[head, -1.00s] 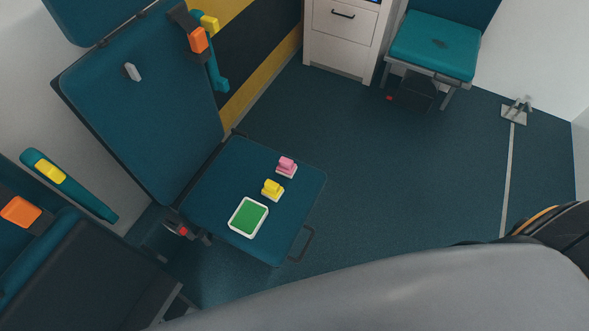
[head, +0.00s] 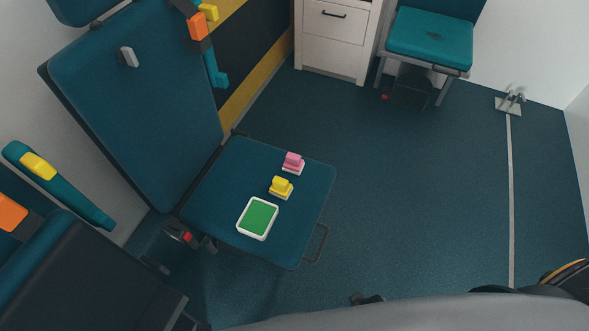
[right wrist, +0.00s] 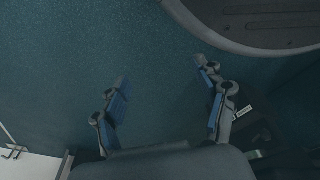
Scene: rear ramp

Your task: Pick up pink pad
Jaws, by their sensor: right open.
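The pink pad (head: 293,160) sits on a small white base on the blue seat (head: 222,190), near the seat's far right edge. A yellow pad (head: 281,185) on a similar base is just in front of it. My right gripper (right wrist: 168,104) is open and empty in the right wrist view, above bare floor. The pink pad does not show in that view. In the head view only a small dark part at the bottom edge may belong to an arm. My left gripper is in neither view.
A green-topped white tray (head: 258,218) lies on the same seat. The tall seat back (head: 135,100) rises at the left. A white cabinet (head: 331,40) and a teal chair (head: 430,35) stand at the back. The floor (head: 420,190) right of the seat is clear.

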